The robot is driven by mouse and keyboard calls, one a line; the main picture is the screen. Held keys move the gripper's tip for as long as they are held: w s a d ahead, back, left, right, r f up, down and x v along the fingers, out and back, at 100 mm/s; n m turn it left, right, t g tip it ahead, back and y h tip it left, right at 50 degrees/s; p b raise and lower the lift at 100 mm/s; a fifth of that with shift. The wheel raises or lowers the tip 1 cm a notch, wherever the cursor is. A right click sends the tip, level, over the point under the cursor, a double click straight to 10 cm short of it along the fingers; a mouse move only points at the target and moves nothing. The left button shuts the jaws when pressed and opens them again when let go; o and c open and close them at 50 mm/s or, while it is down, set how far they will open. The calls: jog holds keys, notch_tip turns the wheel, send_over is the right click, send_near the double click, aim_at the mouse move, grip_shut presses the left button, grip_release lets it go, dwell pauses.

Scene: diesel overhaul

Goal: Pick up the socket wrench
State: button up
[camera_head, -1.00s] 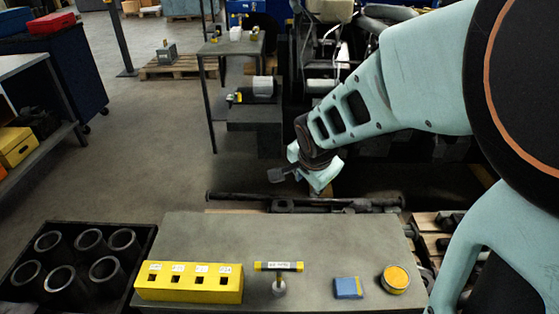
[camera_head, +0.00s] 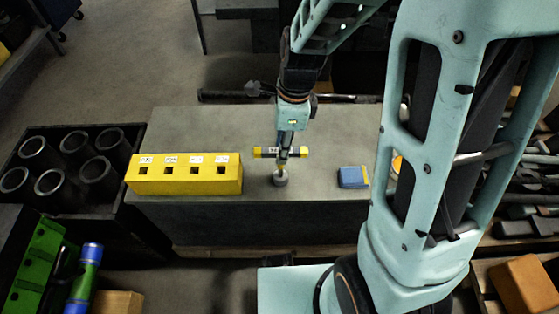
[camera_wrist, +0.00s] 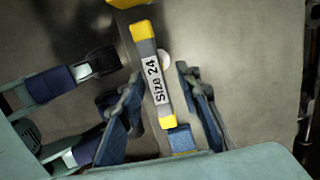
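The socket wrench (camera_head: 258,152) stands upright on the grey workbench, with a T-handle that has yellow ends and a round socket at its foot. In the wrist view its handle (camera_wrist: 153,72) carries a white label reading "Size 24". My gripper (camera_head: 284,157) is over the wrench and points down at the handle. In the wrist view, the open fingers (camera_wrist: 160,95) lie on either side of the handle, with gaps showing on both sides. The gripper hides part of the handle and shaft in the head view.
On the workbench (camera_head: 230,125), a yellow block with square holes (camera_head: 185,188) stands left of the wrench and a blue box (camera_head: 352,177) stands right. A black crate (camera_head: 125,140) of dark cylinders is at the left. Bare bench surface lies around the wrench.

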jog(key=b, duration=0.2)
send_over(278, 175)
notch_tip(278, 175, down, 7)
jog(key=shift+r, duration=0.1)
grip_shut()
jog(key=shift+r, duration=0.1)
